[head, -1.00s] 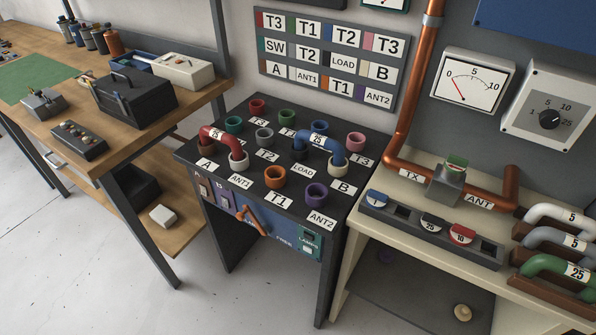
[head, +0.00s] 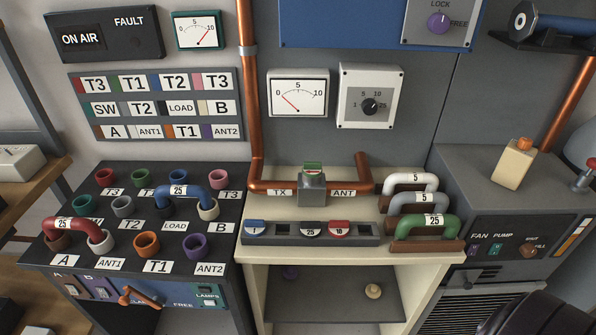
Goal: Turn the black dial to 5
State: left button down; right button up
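The black dial (head: 370,106) is a small round knob on a pale square box (head: 367,122) fixed to the grey wall, right of the middle in the head view. The numbers 1, 5, 10 and 25 run around it, with 1 at left, 5 and 10 above and 25 at right. A small light mark on the knob appears to face right, towards 25, but it is too small to be certain. Neither of my grippers is in view, and nothing touches the dial.
A white meter (head: 298,94) hangs left of the dial box. Below are a copper pipe (head: 270,186), a cream bench (head: 400,240) with curved links and a slotted strip (head: 262,239). A black socket table (head: 130,205) stands left, a grey cabinet (head: 480,180) right. Space before the dial is clear.

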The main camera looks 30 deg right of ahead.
aim_at(369, 106)
jog(key=z, duration=1.4)
